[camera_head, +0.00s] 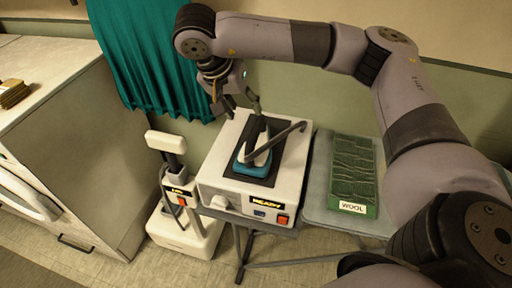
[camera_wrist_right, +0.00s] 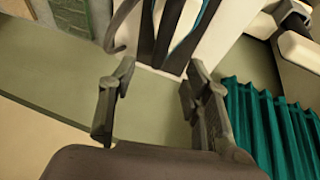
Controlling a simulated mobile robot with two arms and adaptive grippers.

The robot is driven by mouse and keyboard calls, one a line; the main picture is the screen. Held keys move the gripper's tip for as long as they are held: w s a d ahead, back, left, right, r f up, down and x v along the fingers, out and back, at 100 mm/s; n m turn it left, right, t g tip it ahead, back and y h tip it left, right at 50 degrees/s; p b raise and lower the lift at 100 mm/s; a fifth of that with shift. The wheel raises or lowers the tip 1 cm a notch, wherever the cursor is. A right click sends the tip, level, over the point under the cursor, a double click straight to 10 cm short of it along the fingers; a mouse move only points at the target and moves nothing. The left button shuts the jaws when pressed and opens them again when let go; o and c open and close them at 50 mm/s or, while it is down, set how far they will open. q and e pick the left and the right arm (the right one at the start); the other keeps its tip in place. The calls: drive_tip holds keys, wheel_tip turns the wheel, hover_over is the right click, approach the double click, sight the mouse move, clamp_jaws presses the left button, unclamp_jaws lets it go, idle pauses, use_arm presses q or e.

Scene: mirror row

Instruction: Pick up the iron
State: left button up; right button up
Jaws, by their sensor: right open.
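The iron (camera_head: 254,158) is teal and white with a dark grey part slanting up to the right. It rests on the black pad (camera_head: 266,180) on top of a white station box (camera_head: 290,185) labelled "READY". My right gripper (camera_head: 243,104) is open and empty, above the back edge of the box and behind the iron, apart from it. In the right wrist view, the open fingers (camera_wrist_right: 150,95) have nothing between them. Dark and teal parts at the top edge there are cut off, so the iron is hard to make out. My left gripper is out of view.
A green panel labelled "WOOL" (camera_head: 352,178) lies on the grey board (camera_head: 318,200) right of the box. A white upright device (camera_head: 180,235) stands on the floor to its left. A teal curtain (camera_head: 150,60) hangs behind, and a white-topped cabinet (camera_head: 50,75) stands at left.

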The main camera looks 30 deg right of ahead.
sight(255, 128)
drive_tip(key=p+x, duration=0.1)
drive_tip(key=x, duration=0.6)
drive_tip(key=shift+d+f, duration=0.15)
drive_tip(key=shift+f, duration=0.05)
drive_tip(key=p+x, duration=0.2)
drive_tip(key=x, duration=0.2)
drive_tip(key=shift+w+f+p, duration=0.1)
drive_tip(key=shift+w+p, duration=0.2)
drive_tip(key=shift+p, duration=0.1)
drive_tip(key=shift+d+f, duration=0.15)
drive_tip(key=shift+f, duration=0.4)
drive_tip(key=shift+c, duration=0.6)
clamp_jaws()
drive_tip(key=shift+w+r, duration=0.1)
drive_tip(key=shift+w, duration=0.1)
